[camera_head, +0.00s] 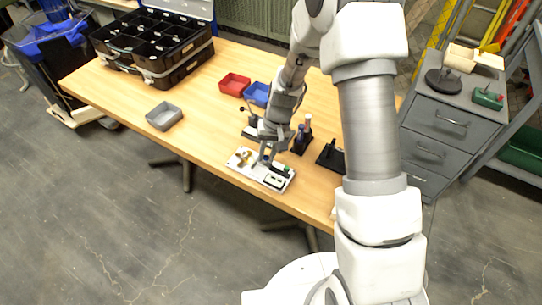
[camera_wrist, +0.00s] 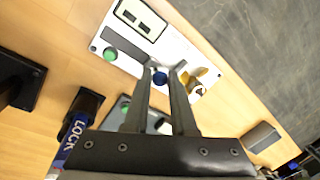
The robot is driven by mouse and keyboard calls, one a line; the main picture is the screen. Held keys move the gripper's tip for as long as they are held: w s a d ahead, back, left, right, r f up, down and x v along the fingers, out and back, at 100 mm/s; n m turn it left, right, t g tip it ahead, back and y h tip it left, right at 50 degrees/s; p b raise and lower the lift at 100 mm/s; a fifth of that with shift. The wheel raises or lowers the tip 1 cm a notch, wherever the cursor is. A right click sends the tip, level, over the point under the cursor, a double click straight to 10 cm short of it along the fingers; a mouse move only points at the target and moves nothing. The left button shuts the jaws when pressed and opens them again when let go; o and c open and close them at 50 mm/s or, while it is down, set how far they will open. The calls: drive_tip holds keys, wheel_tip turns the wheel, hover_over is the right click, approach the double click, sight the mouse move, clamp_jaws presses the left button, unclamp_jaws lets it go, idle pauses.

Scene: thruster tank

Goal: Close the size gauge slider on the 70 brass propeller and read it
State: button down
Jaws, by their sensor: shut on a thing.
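The size gauge (camera_head: 250,171) is a white plate near the table's front edge, also in the wrist view (camera_wrist: 172,47). The brass propeller (camera_head: 242,156) sits at its left end; in the wrist view the propeller (camera_wrist: 201,76) is just right of my fingers. My gripper (camera_head: 266,161) is over the plate's middle. In the wrist view its fingers (camera_wrist: 166,72) are shut on a blue knob (camera_wrist: 160,78), seemingly the slider's. A dark rail (camera_wrist: 128,46) runs along the plate. A framed display (camera_wrist: 138,19) is too small to read. A green button (camera_wrist: 110,54) is beside the rail.
Red (camera_head: 235,84) and blue (camera_head: 257,93) bins lie behind the gauge. A dark holder (camera_head: 302,140) with upright tools and a black stand (camera_head: 330,156) are to its right. A grey tray (camera_head: 164,116) lies left. The table between tray and gauge is clear.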

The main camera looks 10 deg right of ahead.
drive_tip(key=c, duration=0.7)
unclamp_jaws()
drive_tip(key=shift+w+a, duration=0.2)
drive_tip(key=shift+a, duration=0.05)
drive_tip(key=shift+c, duration=0.2)
drive_tip(key=shift+r, duration=0.1)
drive_tip(key=d+r+p, duration=0.1)
drive_tip(key=d+r, duration=0.2)
drive_tip(key=r, duration=1.4)
drive_tip(key=shift+s+d+p, duration=0.15)
drive_tip(key=shift+d+p, duration=0.05)
drive_tip(key=shift+p, duration=0.15)
drive_tip(key=s+d+r+t+h, duration=0.1)
drive_tip(key=s+d+r+t, duration=0.15)
drive_tip(key=s+r, duration=0.85)
drive_tip(key=s+d+r+t, duration=0.1)
drive_tip(key=s+r, duration=0.1)
drive_tip(key=s, duration=0.3)
drive_tip(key=s+d+r+t+h, duration=0.1)
drive_tip(key=s+r+t, duration=0.1)
drive_tip(key=s, duration=0.4)
drive_tip(key=shift+d+r+n+p, duration=0.2)
drive_tip(key=shift+r+n+p, duration=0.2)
drive_tip(key=shift+r, duration=0.35)
